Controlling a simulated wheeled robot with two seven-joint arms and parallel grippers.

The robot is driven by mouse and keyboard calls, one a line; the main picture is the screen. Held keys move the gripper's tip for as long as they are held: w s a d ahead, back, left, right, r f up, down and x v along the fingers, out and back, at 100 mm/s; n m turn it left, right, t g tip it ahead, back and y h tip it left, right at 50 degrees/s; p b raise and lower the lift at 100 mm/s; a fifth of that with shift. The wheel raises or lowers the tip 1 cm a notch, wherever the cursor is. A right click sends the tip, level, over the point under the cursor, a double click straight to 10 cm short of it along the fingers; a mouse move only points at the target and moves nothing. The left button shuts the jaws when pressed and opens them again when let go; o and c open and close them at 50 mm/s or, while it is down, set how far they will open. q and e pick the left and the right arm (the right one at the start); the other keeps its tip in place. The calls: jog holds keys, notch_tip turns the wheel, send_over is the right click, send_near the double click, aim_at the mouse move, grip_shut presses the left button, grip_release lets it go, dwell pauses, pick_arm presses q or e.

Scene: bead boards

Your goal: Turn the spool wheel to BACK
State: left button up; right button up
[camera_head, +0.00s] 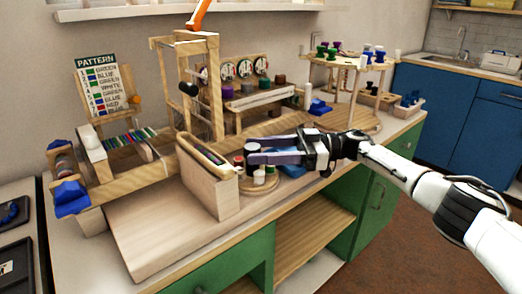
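What looks like the spool wheel (357,66) is a round wooden top on posts at the back right, with green, purple, blue and white spools standing on it. A larger round wooden base (358,128) lies beneath it. I cannot read any BACK mark. My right gripper (251,151) is in front and to the left of the wheel, apart from it. The arm hides part of the bench. My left gripper is out of view.
A wooden box (210,190) stands left of my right fingers. A wooden tower (214,85), a shelf with round dials (244,69) and a PATTERN card (97,85) stand behind. The bench's front left (150,230) is clear.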

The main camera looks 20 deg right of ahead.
jog(key=b+v, duration=0.1)
jog(key=v, duration=0.8)
jog(key=shift+d, duration=0.3)
jog(key=shift+s+d, duration=0.2)
jog(key=shift+d, duration=0.1)
